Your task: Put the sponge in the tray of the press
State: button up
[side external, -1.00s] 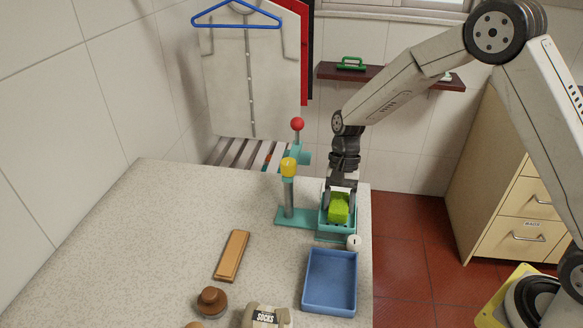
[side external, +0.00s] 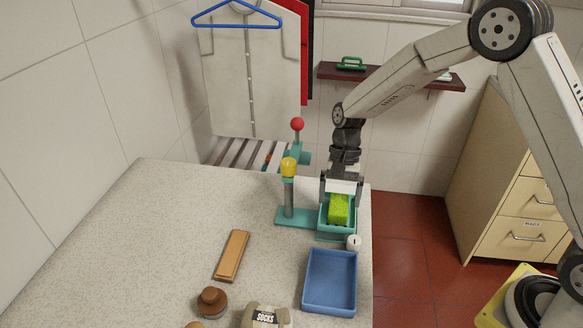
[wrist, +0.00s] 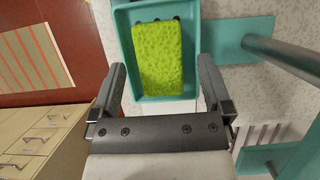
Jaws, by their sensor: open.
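The sponge (side external: 339,209) is bright yellow-green and block-shaped. It lies inside the teal tray of the press (side external: 323,229), and the wrist view shows the sponge (wrist: 158,58) within the walls of the tray (wrist: 122,50). The press (side external: 289,200) has a teal base, a grey post, a yellow knob and a red ball on its handle. My gripper (side external: 341,198) is just above the tray, pointing down. In the wrist view my gripper (wrist: 160,85) is open, its fingers apart on either side of the sponge's near end, not closed on it.
A blue bin (side external: 331,282) stands in front of the tray, with a small white round object (side external: 354,242) between them. A wooden bar (side external: 232,256), a brown brush (side external: 212,301) and a socks bundle (side external: 265,317) lie on the counter. The counter's left side is clear.

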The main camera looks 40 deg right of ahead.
jog(key=shift+v, duration=3.05)
jog(key=shift+s, duration=0.15)
jog(key=s+d+f+n+t+h, duration=0.1)
jog(key=s+d+n+t+h, duration=0.2)
jog(key=s+n, duration=0.6)
jog(key=s+t, duration=0.2)
jog(key=s, duration=0.4)
jog(key=shift+s+d+t, duration=0.25)
jog(key=shift+s+t, duration=0.15)
